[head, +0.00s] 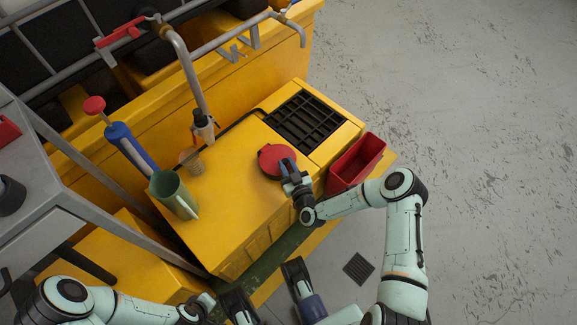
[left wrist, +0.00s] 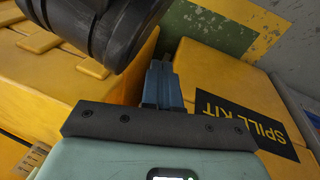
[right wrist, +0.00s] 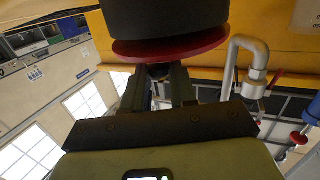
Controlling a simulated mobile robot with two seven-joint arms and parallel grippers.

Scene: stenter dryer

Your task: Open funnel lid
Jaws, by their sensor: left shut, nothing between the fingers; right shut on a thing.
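The round red funnel lid (head: 276,158) lies at the right part of the yellow worktop, beside the black grate. My right gripper (head: 291,178) is at its near edge, with the fingers shut on it. In the right wrist view the red rim of the lid (right wrist: 185,48) crosses just beyond the fingertips (right wrist: 160,72), and a dark round body (right wrist: 165,18) adjoins it. The fingers hide the exact grip. My left gripper (head: 206,301) is low at the front, away from the lid. In the left wrist view its fingers (left wrist: 161,78) are shut and empty.
A black grate (head: 304,121) is behind the lid and a red bin (head: 342,175) to its right. A green jug (head: 172,193), a blue pump (head: 130,148) and a pipe (head: 190,70) stand left. A spill kit box (left wrist: 215,85) is near my left gripper.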

